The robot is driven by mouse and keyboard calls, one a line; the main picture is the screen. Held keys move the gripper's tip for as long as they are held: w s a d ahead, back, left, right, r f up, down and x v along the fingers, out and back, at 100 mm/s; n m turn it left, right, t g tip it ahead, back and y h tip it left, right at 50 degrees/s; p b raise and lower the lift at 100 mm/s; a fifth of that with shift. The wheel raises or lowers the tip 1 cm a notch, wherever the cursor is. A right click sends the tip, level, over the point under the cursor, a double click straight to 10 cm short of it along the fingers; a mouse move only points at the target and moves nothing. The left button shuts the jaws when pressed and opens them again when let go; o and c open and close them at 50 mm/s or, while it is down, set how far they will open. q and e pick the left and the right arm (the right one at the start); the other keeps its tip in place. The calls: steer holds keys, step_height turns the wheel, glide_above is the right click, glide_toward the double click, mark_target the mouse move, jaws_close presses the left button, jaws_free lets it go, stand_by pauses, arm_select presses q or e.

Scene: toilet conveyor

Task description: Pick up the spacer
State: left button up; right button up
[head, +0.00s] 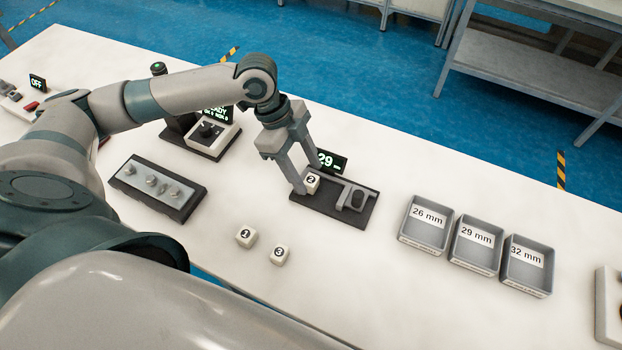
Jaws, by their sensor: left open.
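A small white block marked 2, a spacer (312,184), sits on a dark gauge plate (327,208) near the middle of the table. A grey caliper-like fixture (353,197) stands on the same plate to its right. A display behind the plate (331,161) reads 29. My left gripper (309,182) reaches down over the plate with its fingers apart, one on each side of spacer 2. I cannot tell whether the fingers touch it. Spacer 1 (246,237) and spacer 3 (279,254) lie on the table in front. My right gripper is not in view.
Three grey trays labelled 26 mm (425,226), 29 mm (475,245) and 32 mm (527,266) stand at the right. A dark board with several metal pieces (158,187) lies at the left, with a control device (212,135) behind it. White table surface is clear between them.

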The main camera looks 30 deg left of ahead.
arm_select(q)
steer(key=shift+d+f, duration=0.25)
steer(key=shift+f, duration=0.4)
steer(key=shift+c, duration=0.6)
steer(key=c, duration=1.1)
